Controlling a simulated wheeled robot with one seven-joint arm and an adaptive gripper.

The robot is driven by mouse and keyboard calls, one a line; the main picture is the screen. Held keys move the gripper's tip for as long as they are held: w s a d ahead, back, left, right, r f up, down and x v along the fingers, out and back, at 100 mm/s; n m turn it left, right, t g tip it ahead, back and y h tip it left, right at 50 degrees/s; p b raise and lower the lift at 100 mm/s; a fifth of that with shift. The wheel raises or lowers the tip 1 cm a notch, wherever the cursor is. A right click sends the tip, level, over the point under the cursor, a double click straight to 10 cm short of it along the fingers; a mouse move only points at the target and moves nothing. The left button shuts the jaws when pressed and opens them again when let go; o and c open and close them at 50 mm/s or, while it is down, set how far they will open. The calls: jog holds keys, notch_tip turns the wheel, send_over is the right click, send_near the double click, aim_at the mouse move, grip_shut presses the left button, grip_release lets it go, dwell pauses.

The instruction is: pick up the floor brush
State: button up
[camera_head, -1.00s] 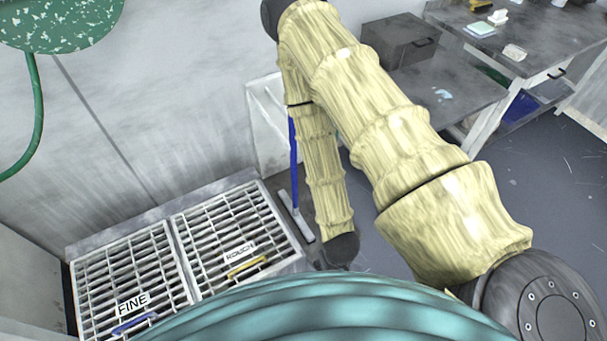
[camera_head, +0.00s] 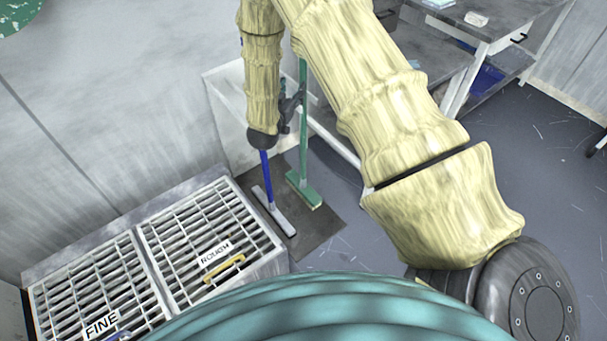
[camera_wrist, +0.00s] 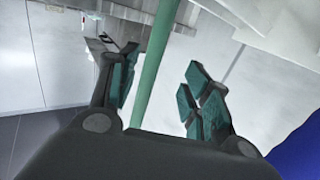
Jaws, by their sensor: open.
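The floor brush, with a green handle and a flat green head (camera_head: 304,192), stands upright with its head on a dark mat. In the wrist view its green handle (camera_wrist: 154,65) passes between the two spread fingers of my gripper (camera_wrist: 160,95). The fingers are open, with a gap on both sides of the handle, wider on the right. In the head view my gripper (camera_head: 292,104) is beside the upper part of the green handle, partly hidden by my arm. The handle's top is hidden behind my arm.
A blue-handled tool with a pale grey head (camera_head: 275,213) stands just left of the brush. A white stand (camera_head: 232,125) is behind them. Grated platens labelled ROUGH (camera_head: 218,252) and FINE are at the lower left. A grey workbench (camera_head: 490,30) is at the upper right.

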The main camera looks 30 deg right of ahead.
aim_at(302, 77)
jog(key=x, duration=0.8)
jog(key=shift+s+d+r, duration=0.15)
jog(key=shift+s+d, duration=0.15)
jog(key=shift+d, duration=0.05)
jog(key=shift+w+d, duration=0.35)
grip_shut()
